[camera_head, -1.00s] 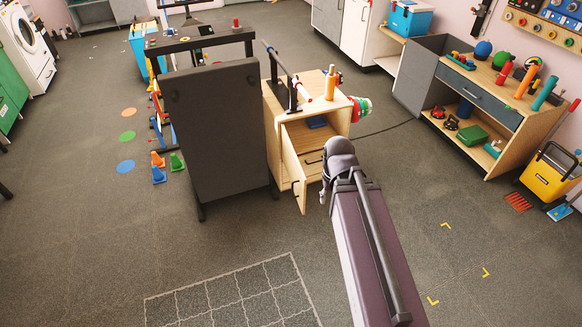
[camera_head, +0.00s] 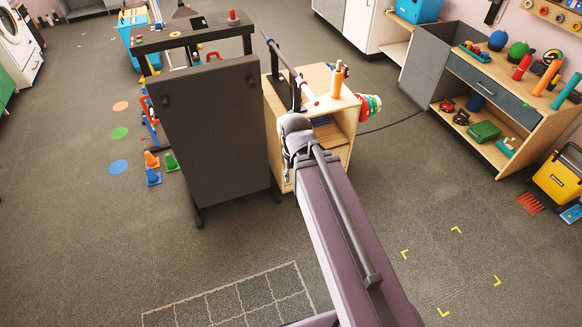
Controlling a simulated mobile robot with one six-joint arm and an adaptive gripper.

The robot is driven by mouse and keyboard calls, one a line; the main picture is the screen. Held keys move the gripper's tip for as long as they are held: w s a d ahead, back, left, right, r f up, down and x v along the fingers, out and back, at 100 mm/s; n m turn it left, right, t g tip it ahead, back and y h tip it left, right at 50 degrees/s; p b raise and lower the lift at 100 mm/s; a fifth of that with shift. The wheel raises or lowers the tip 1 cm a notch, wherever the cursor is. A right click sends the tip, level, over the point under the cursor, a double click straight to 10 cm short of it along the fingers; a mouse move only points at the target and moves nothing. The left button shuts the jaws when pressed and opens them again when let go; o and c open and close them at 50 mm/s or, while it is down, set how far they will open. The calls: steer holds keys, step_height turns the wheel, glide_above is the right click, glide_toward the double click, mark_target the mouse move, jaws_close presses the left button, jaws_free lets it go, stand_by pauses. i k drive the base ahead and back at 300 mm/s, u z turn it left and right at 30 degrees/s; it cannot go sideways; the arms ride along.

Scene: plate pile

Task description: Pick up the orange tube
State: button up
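An upright orange tube (camera_head: 337,80) stands on top of the light wooden cabinet (camera_head: 319,84), near its right side. A second orange tube-like piece (camera_head: 546,79) leans on the right-hand bench; I cannot tell from the picture which one the task names. My purple arm reaches up from the bottom of the view to a grey rounded joint in front of the cabinet. No gripper fingers show, and anything beyond that joint is hidden. Nothing is seen touching either orange piece.
A dark upright panel (camera_head: 212,140) stands left of the cabinet. A rod on a black stand (camera_head: 296,92) is close to the orange tube on the cabinet.

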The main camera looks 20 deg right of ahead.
mark_target(337, 78)
steer(key=z, duration=0.05)
steer(key=i, duration=0.9)
steer(key=z, duration=0.25)
